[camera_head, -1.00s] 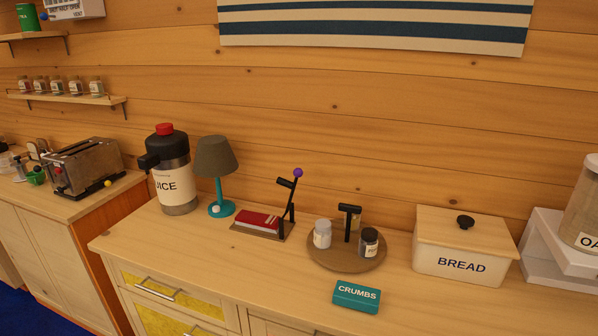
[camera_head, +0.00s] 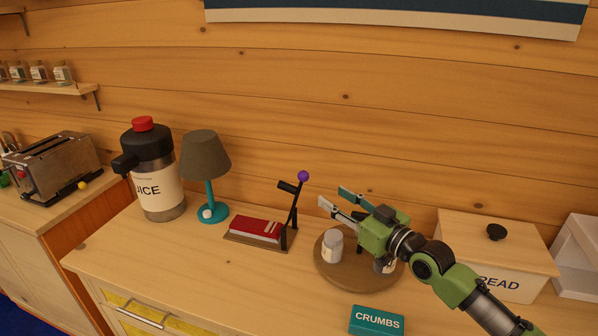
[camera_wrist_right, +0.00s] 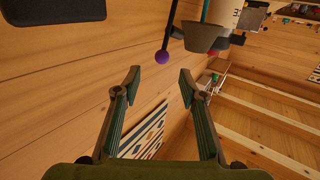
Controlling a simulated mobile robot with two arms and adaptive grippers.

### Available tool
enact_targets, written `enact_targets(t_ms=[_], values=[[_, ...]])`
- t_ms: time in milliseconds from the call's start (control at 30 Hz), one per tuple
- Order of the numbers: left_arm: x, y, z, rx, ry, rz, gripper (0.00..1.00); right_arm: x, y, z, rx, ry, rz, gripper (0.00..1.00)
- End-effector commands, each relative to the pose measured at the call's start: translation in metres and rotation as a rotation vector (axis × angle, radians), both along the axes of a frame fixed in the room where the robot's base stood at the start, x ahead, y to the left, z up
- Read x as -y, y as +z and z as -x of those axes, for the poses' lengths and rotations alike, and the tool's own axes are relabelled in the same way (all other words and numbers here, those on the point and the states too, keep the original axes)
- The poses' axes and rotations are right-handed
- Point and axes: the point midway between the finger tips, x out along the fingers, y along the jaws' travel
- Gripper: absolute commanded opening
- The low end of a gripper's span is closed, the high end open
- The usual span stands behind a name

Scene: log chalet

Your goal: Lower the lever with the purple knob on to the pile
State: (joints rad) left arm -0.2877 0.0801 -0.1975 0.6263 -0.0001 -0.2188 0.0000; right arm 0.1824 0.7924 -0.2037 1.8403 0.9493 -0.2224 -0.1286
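The black lever stands raised, tilted up at the right end of its low base, with a purple knob (camera_head: 303,176) on top. The knob also shows in the right wrist view (camera_wrist_right: 162,57), ahead of the fingers and near the top. A red pile (camera_head: 256,229), looking like a book or stack, lies on the brown base (camera_head: 233,238) below the lever. My right gripper (camera_head: 332,199) is open and empty, right of the knob and a little lower in the head view, fingers pointing left, apart from the knob. My left gripper is out of view.
A round turntable (camera_head: 331,278) with jars stands under my right gripper. A teal lamp (camera_head: 208,188) and a juice dispenser (camera_head: 159,192) stand left of the lever. A bread box (camera_head: 470,226) is at right, and a teal crumbs box (camera_head: 376,321) is in front.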

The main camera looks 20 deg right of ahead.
Motion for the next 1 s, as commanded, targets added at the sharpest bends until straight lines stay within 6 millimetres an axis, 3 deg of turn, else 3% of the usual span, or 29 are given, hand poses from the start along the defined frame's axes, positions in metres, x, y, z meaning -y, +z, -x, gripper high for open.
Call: enact_targets(t_ms=[167, 400, 700, 1000], values=[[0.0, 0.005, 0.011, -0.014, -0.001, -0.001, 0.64, -0.007, 0.003, -0.018, 0.003, -0.001, -0.006, 0.38], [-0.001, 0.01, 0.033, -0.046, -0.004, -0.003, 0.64, -0.022, 0.003, -0.059, 0.004, -0.001, -0.004, 0.38], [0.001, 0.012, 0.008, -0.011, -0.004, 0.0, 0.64, -0.041, 0.001, -0.105, 0.002, 0.0, -0.002, 0.38], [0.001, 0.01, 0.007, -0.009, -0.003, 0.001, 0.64, -0.048, -0.001, -0.125, 0.002, 0.0, -0.001, 0.38]])
